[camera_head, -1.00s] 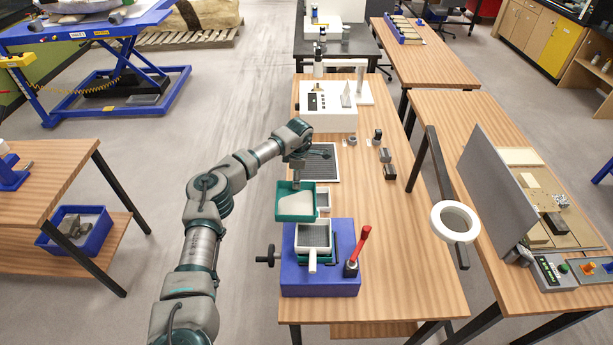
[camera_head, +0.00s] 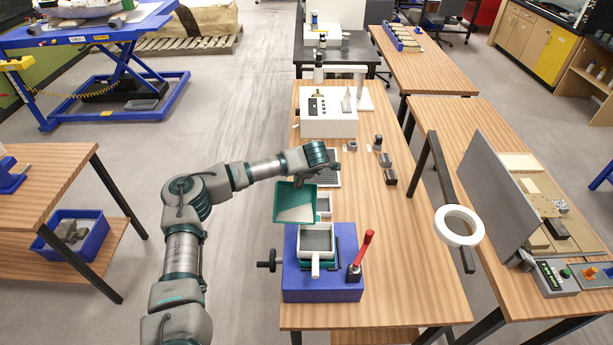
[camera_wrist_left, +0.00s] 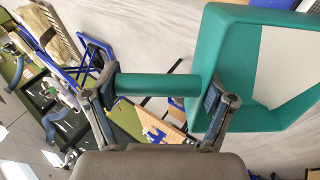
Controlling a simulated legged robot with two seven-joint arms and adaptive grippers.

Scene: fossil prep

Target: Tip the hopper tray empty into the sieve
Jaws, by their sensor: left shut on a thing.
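The hopper tray (camera_head: 281,203) is a green open box with pale material in its lower part. It hangs steeply tilted in the head view, its open side facing the camera. My left gripper (camera_head: 308,177) is above it. In the left wrist view my left gripper (camera_wrist_left: 160,98) is shut on the tray's round green handle (camera_wrist_left: 155,84), with the tray body (camera_wrist_left: 208,75) at the right. The sieve (camera_head: 301,231) is a white-rimmed square with grey mesh and a front handle, just below and right of the tray. No material is seen falling. My right gripper is out of view.
The sieve sits on a blue base (camera_head: 320,291) with a black side knob (camera_head: 268,265) and a red-handled lever (camera_head: 361,249). A small light container (camera_head: 323,204) stands behind the sieve. A white ring lamp (camera_head: 459,226) overhangs at right. The wooden table is clear right of the base.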

